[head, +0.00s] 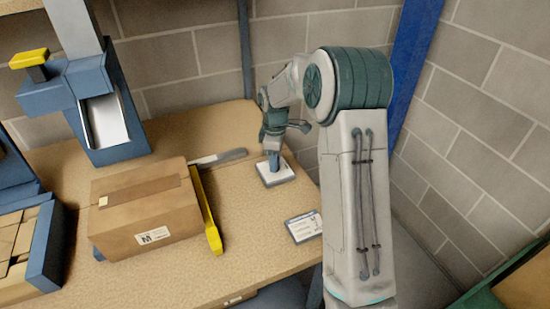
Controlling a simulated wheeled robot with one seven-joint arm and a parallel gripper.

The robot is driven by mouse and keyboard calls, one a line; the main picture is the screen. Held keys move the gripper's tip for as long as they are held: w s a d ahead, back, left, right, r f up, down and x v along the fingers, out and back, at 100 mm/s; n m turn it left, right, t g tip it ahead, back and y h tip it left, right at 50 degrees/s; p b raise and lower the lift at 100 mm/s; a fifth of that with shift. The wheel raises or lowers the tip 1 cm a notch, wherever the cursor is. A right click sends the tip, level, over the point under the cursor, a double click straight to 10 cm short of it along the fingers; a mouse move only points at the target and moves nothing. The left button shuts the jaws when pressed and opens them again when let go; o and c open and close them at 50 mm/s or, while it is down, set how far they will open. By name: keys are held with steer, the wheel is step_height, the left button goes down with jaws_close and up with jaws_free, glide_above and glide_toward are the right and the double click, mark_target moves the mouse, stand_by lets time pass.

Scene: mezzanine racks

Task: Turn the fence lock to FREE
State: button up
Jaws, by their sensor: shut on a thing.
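The fence lock appears to be the small fitting on a square white plate with a dark edge (287,174), flat on the wooden bench in the head view. My gripper (273,161) points down over this plate and is shut on the lock's handle at its middle. The fingers hide the handle, so I cannot tell which way it is turned. Any FREE marking is too small or hidden to read.
A cardboard box (146,208) stands on the bench (180,279) at left, with a yellow bar (207,210) along its right side. A grey flat strip (219,158) lies behind it. A printed card (304,226) lies near the right edge. Block walls stand close behind.

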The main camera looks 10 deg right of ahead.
steer(key=n+p, duration=0.1)
steer(key=n, duration=0.5)
steer(key=shift+r, duration=0.1)
steer(key=shift+n, duration=0.4)
stand_by(0.3)
steer(key=o, duration=1)
steer(key=shift+r, duration=0.1)
step_height(320, 180, up, 14)
steer(key=shift+f+b, duration=0.2)
steer(key=shift+b, duration=0.35)
